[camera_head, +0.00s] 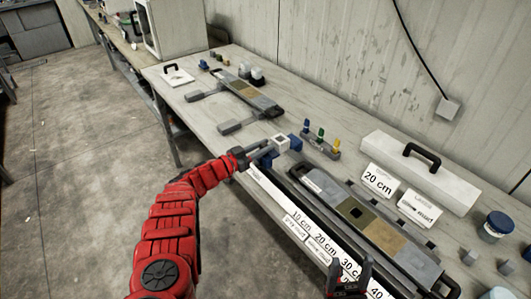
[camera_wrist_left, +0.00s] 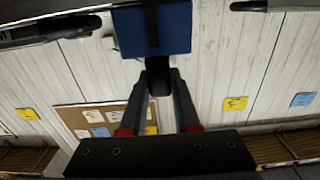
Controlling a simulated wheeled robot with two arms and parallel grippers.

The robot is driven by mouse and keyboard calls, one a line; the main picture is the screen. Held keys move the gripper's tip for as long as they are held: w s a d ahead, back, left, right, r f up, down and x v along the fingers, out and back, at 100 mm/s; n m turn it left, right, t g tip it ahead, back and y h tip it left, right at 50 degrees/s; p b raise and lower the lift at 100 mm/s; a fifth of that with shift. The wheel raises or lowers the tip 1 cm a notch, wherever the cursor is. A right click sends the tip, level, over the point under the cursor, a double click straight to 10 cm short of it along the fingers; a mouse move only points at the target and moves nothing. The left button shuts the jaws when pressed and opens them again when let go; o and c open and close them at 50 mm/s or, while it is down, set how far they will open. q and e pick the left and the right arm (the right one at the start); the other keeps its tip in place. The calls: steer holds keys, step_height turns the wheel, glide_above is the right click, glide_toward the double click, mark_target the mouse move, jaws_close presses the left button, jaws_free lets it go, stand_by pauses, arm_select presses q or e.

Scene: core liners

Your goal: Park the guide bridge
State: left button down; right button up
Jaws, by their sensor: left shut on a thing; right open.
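My left gripper (camera_head: 262,152) reaches in over the far left end of the long ruler rail. It is shut on a dark handle of a blue-and-white block (camera_head: 282,143), which I take to be the guide bridge. In the left wrist view, the fingers (camera_wrist_left: 158,84) close on a black grip below a blue face (camera_wrist_left: 170,28) with a black strip. Whether the block touches the rail or the table cannot be told. The ruler rail (camera_head: 299,219) carries cm marks. My right gripper (camera_head: 350,268) is open and empty at the bottom edge, over the ruler's near part.
A core tray (camera_head: 318,184) lies behind the rail, and another tray (camera_head: 228,80) lies farther back. A rack with coloured markers (camera_head: 320,143), a white case (camera_head: 455,187) with label cards (camera_head: 378,181) and a blue-lidded jar (camera_head: 494,229) stand near the wall. Bare table (camera_head: 205,121) shows left of the block.

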arm_select(q)
steer(key=shift+w+a, duration=0.1)
steer(key=shift+a, duration=0.05)
steer(key=c, duration=1)
jaws_free()
steer(key=shift+c, duration=0.2)
steer(key=o, duration=0.4)
steer(key=shift+w+f, duration=0.15)
steer(key=shift+w, duration=0.05)
steer(key=shift+s, duration=0.1)
steer(key=shift+s+a, duration=0.2)
steer(key=shift+a, duration=0.05)
steer(key=p+v, duration=0.1)
steer(key=v, duration=1.5)
steer(key=shift+s+a+p, duration=0.25)
steer(key=shift+a+p, duration=0.05)
steer(key=shift+p, duration=0.05)
